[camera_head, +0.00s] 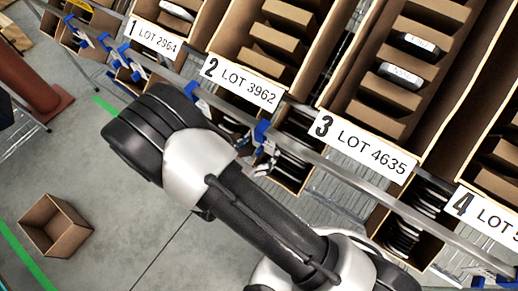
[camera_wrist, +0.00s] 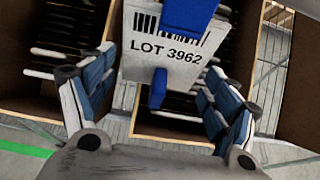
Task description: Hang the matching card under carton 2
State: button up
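In the wrist view a white card (camera_wrist: 165,50) printed LOT 3962 with a barcode is between the spread fingers of my gripper (camera_wrist: 160,75). The fingers are apart on either side and do not touch the card. A blue clip (camera_wrist: 192,12) overlaps the card's upper edge, and a smaller blue part (camera_wrist: 157,90) shows at its lower edge. In the head view carton 2 (camera_head: 280,45) has the label LOT 3962 (camera_head: 241,82) on its front. My arm hides much of the space below it, and I cannot make out my gripper clearly there.
Carton 3's label (camera_head: 361,142) reads LOT 4635; carton 1's label (camera_head: 155,36) reads LOT 2964. Blue clips (camera_head: 262,131) sit along the metal rail below the labels. Lower cartons hold stacked dark items (camera_head: 410,217). An empty open box (camera_head: 55,224) stands on the floor.

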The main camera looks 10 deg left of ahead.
jog(key=shift+o, duration=1)
jog(key=v, duration=1.2)
jog(key=shift+a, duration=0.1)
